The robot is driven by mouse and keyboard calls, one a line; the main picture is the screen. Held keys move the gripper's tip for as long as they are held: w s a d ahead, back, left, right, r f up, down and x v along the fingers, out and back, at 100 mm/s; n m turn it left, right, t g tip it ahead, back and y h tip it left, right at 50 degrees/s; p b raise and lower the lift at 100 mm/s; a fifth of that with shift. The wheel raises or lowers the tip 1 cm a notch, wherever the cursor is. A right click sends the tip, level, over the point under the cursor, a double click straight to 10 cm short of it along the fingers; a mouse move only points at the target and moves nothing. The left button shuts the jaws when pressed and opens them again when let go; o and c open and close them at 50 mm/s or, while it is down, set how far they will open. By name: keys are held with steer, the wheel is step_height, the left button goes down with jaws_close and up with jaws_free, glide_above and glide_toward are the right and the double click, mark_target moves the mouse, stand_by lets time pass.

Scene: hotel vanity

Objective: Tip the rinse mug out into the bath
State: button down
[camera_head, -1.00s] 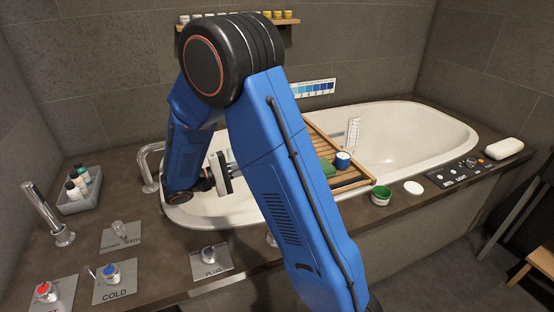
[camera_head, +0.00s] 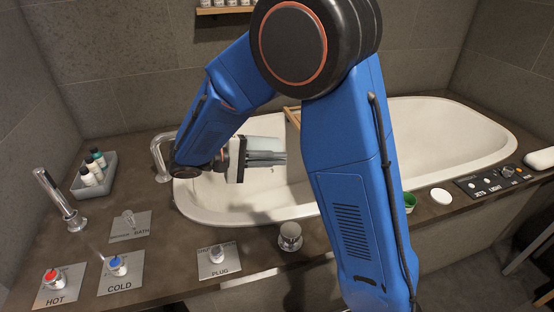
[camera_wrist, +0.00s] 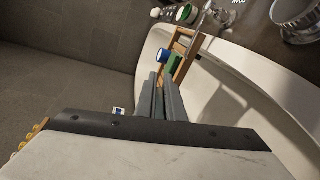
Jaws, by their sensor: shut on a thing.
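The bath (camera_head: 435,150) is a white oval tub sunk in a dark stone deck; my arm hides part of it. My gripper (camera_head: 284,158) is over its left part, fingers level and pointing right. In the wrist view the grey fingers (camera_wrist: 160,78) are close together. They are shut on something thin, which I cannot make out. No mug shows clearly at the fingertips. A round metal cup-like thing (camera_head: 290,235) stands on the front rim, apart from my gripper; I cannot tell whether it is the rinse mug.
A wooden bath tray (camera_wrist: 187,58) lies across the tub with a blue jar (camera_wrist: 163,55) and a green block (camera_wrist: 173,65). A curved spout (camera_head: 160,150), a bottle caddy (camera_head: 78,190) and tap knobs (camera_head: 118,265) stand at left. A green jar (camera_head: 409,203) sits on the front rim.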

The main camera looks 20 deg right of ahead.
steer(key=shift+a+f+y, duration=0.15)
steer(key=shift+f+y, duration=0.15)
steer(key=shift+y, duration=2.3)
steer(key=shift+a+f+y, duration=0.15)
steer(key=shift+f+y, duration=0.15)
steer(key=shift+y, duration=2.3)
steer(key=shift+a+f+y, duration=0.15)
steer(key=shift+f+y, duration=0.15)
steer(key=shift+y, duration=2.3)
steer(key=shift+f, duration=0.1)
